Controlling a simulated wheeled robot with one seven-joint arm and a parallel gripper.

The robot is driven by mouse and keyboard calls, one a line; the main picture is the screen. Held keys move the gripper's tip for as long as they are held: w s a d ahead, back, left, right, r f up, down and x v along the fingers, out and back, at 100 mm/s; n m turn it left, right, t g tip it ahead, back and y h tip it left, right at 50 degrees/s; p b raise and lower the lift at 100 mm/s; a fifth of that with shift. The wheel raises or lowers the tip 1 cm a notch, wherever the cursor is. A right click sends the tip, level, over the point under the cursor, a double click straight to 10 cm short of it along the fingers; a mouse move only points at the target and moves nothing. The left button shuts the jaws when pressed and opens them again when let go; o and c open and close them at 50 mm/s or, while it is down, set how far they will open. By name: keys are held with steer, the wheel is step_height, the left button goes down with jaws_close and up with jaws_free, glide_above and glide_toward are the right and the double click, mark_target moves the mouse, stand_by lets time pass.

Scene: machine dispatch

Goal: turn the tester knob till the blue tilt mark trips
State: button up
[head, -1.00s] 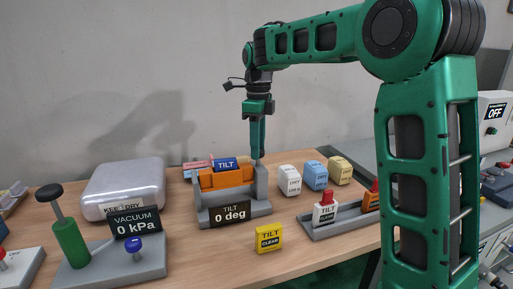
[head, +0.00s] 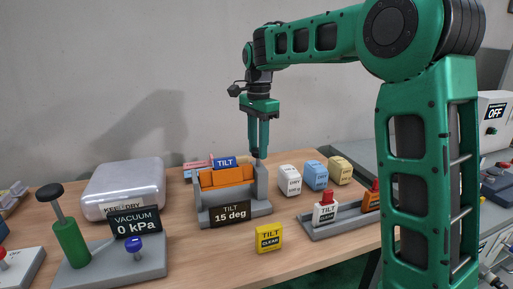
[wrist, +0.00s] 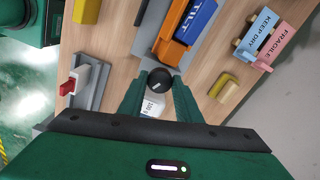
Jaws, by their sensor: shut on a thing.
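The tilt tester (head: 233,215) is a grey stand on the wooden table, with an orange cradle (head: 228,176) holding a blue TILT mark (head: 225,162). Its display (head: 230,214) reads 15 deg. The blue mark also shows in the wrist view (wrist: 196,25). My gripper (head: 260,155) is at the tester's right post. In the wrist view my gripper (wrist: 160,88) is shut on the black round knob (wrist: 159,80), one finger on each side. I cannot tell from the blue mark whether it has tripped.
White, blue and tan blocks (head: 315,175) stand right of the tester. A yellow TILT CLEAR block (head: 268,238) lies in front. A vacuum station (head: 130,255) with a green pump and a silver case (head: 123,187) are at left.

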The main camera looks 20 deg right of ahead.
steer(key=n, duration=0.5)
steer(key=shift+w+d+r, duration=0.15)
steer(key=shift+w, duration=0.05)
steer(key=n, duration=1.6)
steer(key=shift+n, duration=0.4)
steer(key=n, duration=1)
steer(key=shift+n, duration=0.4)
steer(key=shift+o, duration=0.2)
steer(key=n, duration=1)
steer(key=shift+n, duration=0.3)
